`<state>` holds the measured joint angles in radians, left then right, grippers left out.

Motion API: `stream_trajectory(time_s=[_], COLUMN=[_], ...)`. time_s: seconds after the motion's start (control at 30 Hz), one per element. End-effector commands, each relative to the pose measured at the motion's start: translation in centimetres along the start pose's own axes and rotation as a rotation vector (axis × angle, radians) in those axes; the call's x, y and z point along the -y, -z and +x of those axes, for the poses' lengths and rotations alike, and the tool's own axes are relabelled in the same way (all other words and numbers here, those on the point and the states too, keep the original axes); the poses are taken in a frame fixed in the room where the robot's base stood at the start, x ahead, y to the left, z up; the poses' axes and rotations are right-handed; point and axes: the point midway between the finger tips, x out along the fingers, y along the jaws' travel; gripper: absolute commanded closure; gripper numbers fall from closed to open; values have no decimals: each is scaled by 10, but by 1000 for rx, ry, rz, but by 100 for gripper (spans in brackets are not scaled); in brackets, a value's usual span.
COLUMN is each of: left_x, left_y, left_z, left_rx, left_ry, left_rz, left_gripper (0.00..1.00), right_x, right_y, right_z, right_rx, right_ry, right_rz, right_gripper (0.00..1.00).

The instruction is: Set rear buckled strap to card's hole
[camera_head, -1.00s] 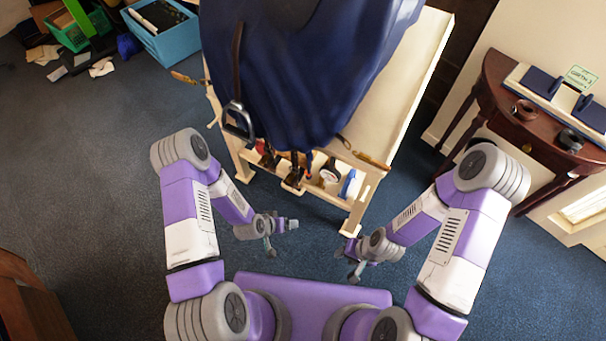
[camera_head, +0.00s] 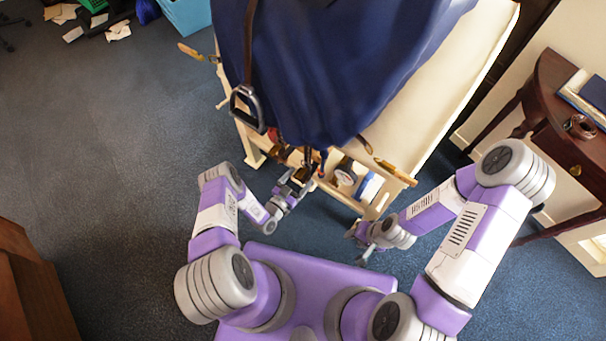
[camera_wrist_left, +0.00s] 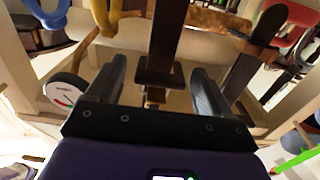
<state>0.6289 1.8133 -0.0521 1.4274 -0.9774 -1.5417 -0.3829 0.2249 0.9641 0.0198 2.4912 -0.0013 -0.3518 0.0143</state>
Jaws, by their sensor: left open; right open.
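A dark strap (camera_wrist_left: 168,35) hangs between the spread fingers of my left gripper (camera_wrist_left: 159,72) in the left wrist view. A wider dark piece, perhaps its buckle or keeper (camera_wrist_left: 160,77), is at its lower end. I see a finger on each side, with gaps to the strap. In the head view my left gripper (camera_head: 296,180) is at the near end of the wooden stand, below the blue-covered saddle form, and partly hides the strap ends (camera_head: 307,156). My right gripper (camera_head: 364,252) is open and empty, away from the stand. The card is not in view now.
A metal stirrup (camera_head: 247,107) hangs at left. A dark wooden side table (camera_head: 556,130) stands at right. Carpet (camera_head: 110,190) is clear at left.

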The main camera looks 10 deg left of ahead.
Motion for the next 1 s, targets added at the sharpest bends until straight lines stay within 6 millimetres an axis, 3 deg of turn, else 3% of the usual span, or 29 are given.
stream_trajectory(time_s=[0.2,0.53,1.0], left_x=[0,0,0], left_y=[-1,0,0], left_z=[24,27,27], left_rx=[1,2,2], left_ry=[-1,0,0], left_rz=[-1,-2,-2], left_gripper=[19,21,93], right_x=[-3,-3,-3], right_y=[0,0,0], right_z=[8,8,8], right_rx=[0,0,0], right_ry=[0,0,0], right_rz=[0,0,0], right_gripper=[57,57,57])
